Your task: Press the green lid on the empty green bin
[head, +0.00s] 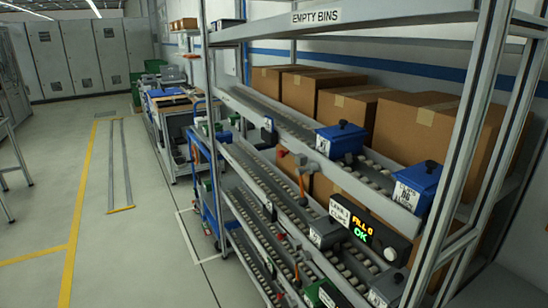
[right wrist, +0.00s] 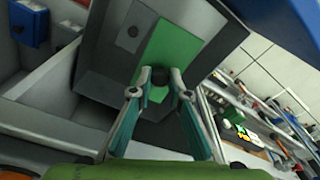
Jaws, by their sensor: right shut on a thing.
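In the right wrist view a flat green piece, which looks like the green lid (right wrist: 172,48), lies across a dark grey surface. My right gripper (right wrist: 160,76) is shut on the small black knob of the green lid, with one teal finger on each side. I cannot tell whether the lid rests on the grey surface or hangs above it. Neither of my grippers shows in the head view. A small green bin (head: 322,294) sits low on the rack in the head view, partly cut off by the lower edge. I cannot tell whether it is empty.
A sloped roller rack (head: 262,165) labelled EMPTY BINS fills the right side. It bears blue bins with black knobs (head: 340,138) (head: 415,185), brown cartons (head: 415,125) and a display (head: 362,230) reading FILL 0 OK. The floor (head: 150,250) to the left is clear.

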